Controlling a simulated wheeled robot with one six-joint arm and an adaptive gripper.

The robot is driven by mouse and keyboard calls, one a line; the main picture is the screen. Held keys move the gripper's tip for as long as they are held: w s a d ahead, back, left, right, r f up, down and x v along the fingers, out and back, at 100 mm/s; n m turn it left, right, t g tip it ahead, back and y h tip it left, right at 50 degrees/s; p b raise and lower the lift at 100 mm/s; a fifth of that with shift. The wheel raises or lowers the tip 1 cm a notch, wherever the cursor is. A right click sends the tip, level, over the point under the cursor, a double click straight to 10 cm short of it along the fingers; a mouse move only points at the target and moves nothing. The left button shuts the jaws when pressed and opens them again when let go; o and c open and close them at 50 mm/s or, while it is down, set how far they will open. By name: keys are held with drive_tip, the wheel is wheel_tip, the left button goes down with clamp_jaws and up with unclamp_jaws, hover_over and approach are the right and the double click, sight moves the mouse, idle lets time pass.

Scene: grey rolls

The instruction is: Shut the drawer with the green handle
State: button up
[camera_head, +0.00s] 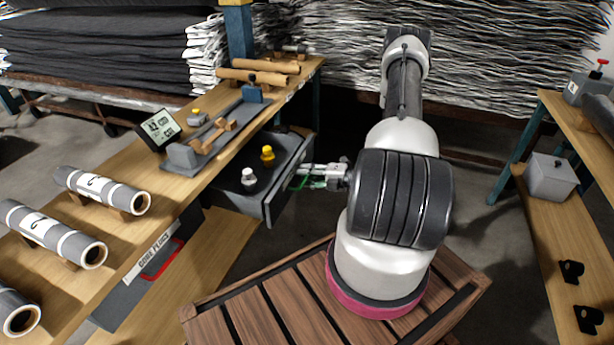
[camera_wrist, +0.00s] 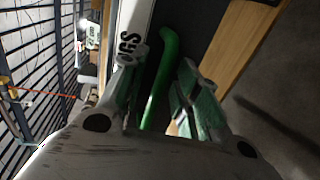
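The drawer (camera_head: 270,203) stands pulled out from under the left bench, its front facing my gripper. Its green handle (camera_wrist: 163,75) is a bent bar on the drawer front, beside a white label whose end reads "GS". My gripper (camera_head: 306,177) is at the drawer front. In the wrist view its two fingers with green pads stand apart, one on each side of the handle, with a gap visible around the bar. I cannot tell whether either pad touches it. In the head view the gripper mostly hides the handle.
The drawer holds a yellow item (camera_head: 267,154) and a white item (camera_head: 249,177). Grey rolls (camera_head: 100,188) lie on the left bench top. A right bench (camera_head: 540,215) stands apart, with open floor between.

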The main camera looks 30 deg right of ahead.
clamp_jaws()
approach(251, 163)
drive_tip(key=a, duration=0.2)
drive_tip(key=w+a+r, duration=0.1)
drive_tip(key=a, duration=0.2)
drive_tip(key=w+a+r, duration=0.1)
drive_tip(key=a, duration=0.1)
drive_tip(key=shift+w+a, duration=0.25)
drive_tip(key=shift+a, duration=0.05)
drive_tip(key=shift+w+a+r, duration=0.1)
unclamp_jaws()
drive_tip(key=shift+w, duration=0.1)
